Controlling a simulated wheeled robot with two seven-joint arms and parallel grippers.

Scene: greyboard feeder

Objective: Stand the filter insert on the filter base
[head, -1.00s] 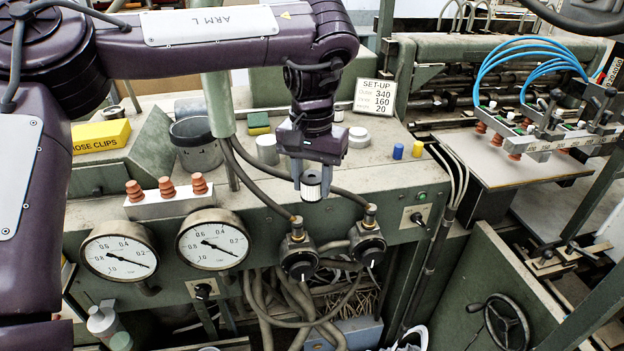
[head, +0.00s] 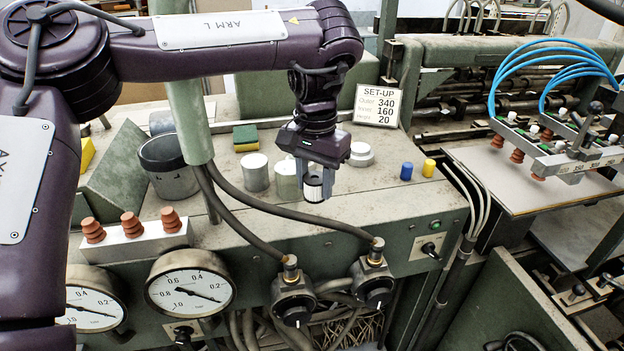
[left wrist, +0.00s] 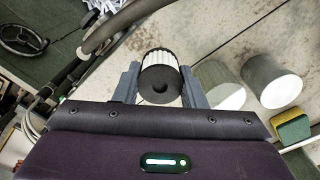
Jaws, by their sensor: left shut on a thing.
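The filter insert, a small white pleated cylinder with dark ends (head: 314,188), is between the fingers of my left gripper (head: 315,178). The gripper is shut on it and points down over the grey bench top. In the left wrist view the insert (left wrist: 160,78) shows its black end with a hole, with a finger on each side. A pale round stepped piece (head: 360,153), which looks like the filter base, stands on the bench behind and right of the gripper. It does not show clearly in the left wrist view. My right gripper is not in view.
A metal cylinder (head: 255,172) and a clear or shiny cup (head: 286,180) stand left of the gripper, near a green and yellow sponge (head: 246,138). Blue (head: 407,171) and yellow (head: 429,168) caps stand right. A black hose crosses the bench front.

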